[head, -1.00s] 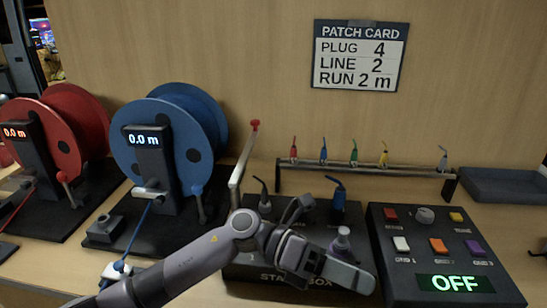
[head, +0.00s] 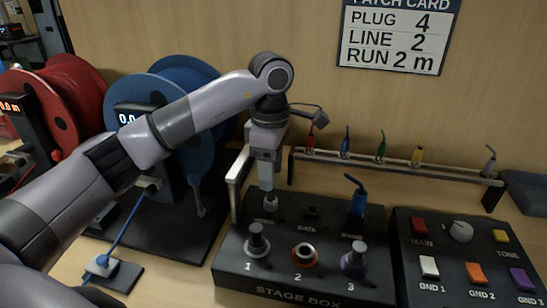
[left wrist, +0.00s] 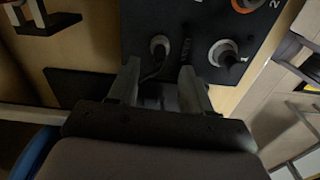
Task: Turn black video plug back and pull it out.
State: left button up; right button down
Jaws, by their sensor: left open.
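The black stage box (head: 330,272) stands on the table in the head view. My left gripper (head: 267,185) points down over its back left socket. In the left wrist view, the black video plug (left wrist: 159,46) sits in its round socket, with its dark tail curving toward my left gripper (left wrist: 160,85). The gripper's two fingers are apart, with a gap between them near the plug; I cannot tell whether either touches it. In the head view the gripper mostly hides this plug. My right gripper is not in view.
A blue plug (head: 357,201) stands in the back right socket. A rack rail (head: 400,169) with coloured plugs stands behind. The button panel (head: 462,268) is right, the blue reel (head: 190,75) left.

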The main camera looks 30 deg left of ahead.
aim_at(271, 199)
pick_arm(q)
jog(key=shift+f, duration=2.25)
jog(key=c, duration=0.9)
grip_shut()
